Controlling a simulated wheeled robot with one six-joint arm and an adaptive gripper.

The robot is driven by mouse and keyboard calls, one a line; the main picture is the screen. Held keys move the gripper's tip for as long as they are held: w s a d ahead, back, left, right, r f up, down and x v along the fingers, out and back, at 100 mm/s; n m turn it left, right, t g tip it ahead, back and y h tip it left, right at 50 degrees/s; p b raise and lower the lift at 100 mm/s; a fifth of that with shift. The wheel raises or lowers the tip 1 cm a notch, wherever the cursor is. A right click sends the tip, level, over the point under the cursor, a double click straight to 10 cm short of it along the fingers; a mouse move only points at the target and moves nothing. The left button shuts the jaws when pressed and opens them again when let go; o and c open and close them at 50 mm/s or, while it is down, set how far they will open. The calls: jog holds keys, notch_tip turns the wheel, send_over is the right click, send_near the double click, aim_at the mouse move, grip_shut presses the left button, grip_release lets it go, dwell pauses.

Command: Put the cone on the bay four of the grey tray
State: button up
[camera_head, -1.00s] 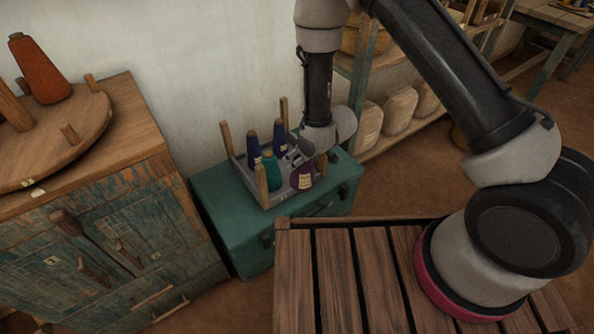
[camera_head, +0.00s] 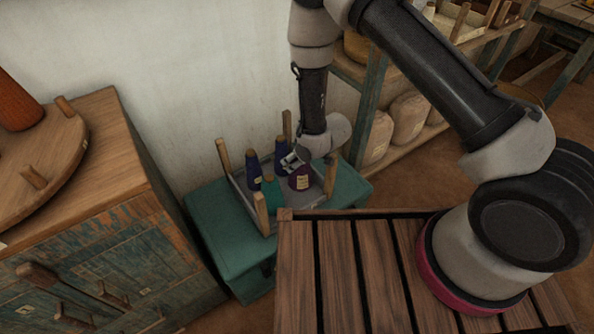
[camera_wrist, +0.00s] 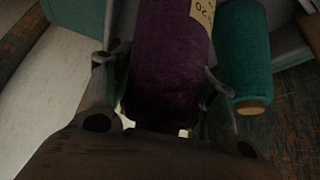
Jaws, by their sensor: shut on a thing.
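A purple cone (camera_head: 299,179) with a pale label stands at the grey tray (camera_head: 309,202); I cannot tell whether it rests on the tray floor or hangs just above it. My gripper (camera_head: 291,161) is shut on this cone. In the wrist view the purple cone (camera_wrist: 170,60) lies between the two fingers of my gripper (camera_wrist: 157,88). The tray has wooden corner posts. It also holds a teal cone (camera_head: 270,194) and two dark blue cones (camera_head: 254,172) (camera_head: 281,153). The teal cone (camera_wrist: 244,55) stands beside the held one. Bay markings cannot be read.
The tray sits on a teal chest (camera_head: 224,245) against a pale wall (camera_head: 180,90). A worn cabinet (camera_head: 110,250) with a round wooden board (camera_head: 60,165) and an orange cone (camera_head: 14,105) stands at the left. A shelf (camera_head: 367,110) with several sacks stands behind at the right.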

jog(key=shift+f, duration=2.35)
jog(key=o, duration=1.5)
jog(key=shift+f, duration=0.1)
jog(key=shift+c, duration=0.2)
